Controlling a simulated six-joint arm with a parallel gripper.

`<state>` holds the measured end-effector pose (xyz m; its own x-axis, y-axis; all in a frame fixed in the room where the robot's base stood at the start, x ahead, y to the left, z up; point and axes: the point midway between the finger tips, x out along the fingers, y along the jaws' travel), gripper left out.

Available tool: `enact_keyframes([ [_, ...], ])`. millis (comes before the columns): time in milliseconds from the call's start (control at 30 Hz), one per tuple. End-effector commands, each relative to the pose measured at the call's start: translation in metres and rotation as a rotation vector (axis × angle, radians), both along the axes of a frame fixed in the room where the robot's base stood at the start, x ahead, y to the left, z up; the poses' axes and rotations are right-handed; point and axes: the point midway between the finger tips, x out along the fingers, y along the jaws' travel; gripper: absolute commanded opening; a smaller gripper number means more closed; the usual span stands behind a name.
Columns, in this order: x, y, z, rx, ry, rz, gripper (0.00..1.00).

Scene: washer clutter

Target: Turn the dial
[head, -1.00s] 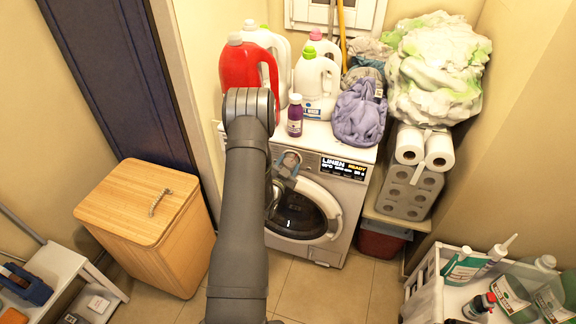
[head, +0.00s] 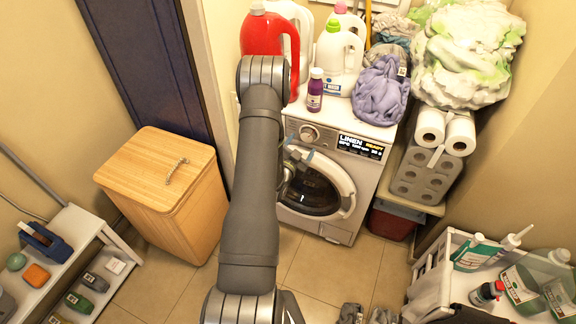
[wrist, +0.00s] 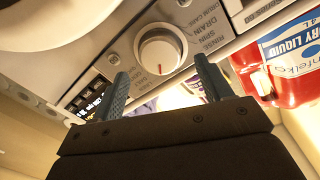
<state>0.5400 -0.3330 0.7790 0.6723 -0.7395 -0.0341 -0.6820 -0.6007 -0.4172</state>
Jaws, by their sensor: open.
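The dial (wrist: 160,50) is a round silver knob with a red mark and printed labels around it, on the washer's front panel. It also shows in the head view (head: 309,132), left of the lit display. My gripper (wrist: 159,68) is open, with its two blue-grey fingers apart. In the wrist view the fingertips appear either side of the dial's lower part. I cannot tell whether they touch it.
A purple bottle (head: 315,90), a red detergent jug (head: 262,35) and purple cloth (head: 380,92) sit on the washer. The washer's round door (head: 345,190) is below the dial. A wooden hamper (head: 160,180) stands left; a white rack (head: 443,262) stands right.

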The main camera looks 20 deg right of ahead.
Motion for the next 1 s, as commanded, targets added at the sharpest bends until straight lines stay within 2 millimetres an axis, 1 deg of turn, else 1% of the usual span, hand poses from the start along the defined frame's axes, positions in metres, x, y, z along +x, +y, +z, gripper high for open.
enact_keyframes([
  [33,-0.008,0.011,0.0,0.001,0.004,0.004,0.72],
  [300,-0.053,0.06,0.002,0.001,0.005,0.005,0.72],
  [500,-0.078,0.088,0.003,0.001,0.003,0.004,0.72],
  [700,-0.09,0.1,0.004,0.002,0.001,0.002,0.72],
  [1000,-0.092,0.101,0.004,0.0,0.0,0.001,0.72],
])
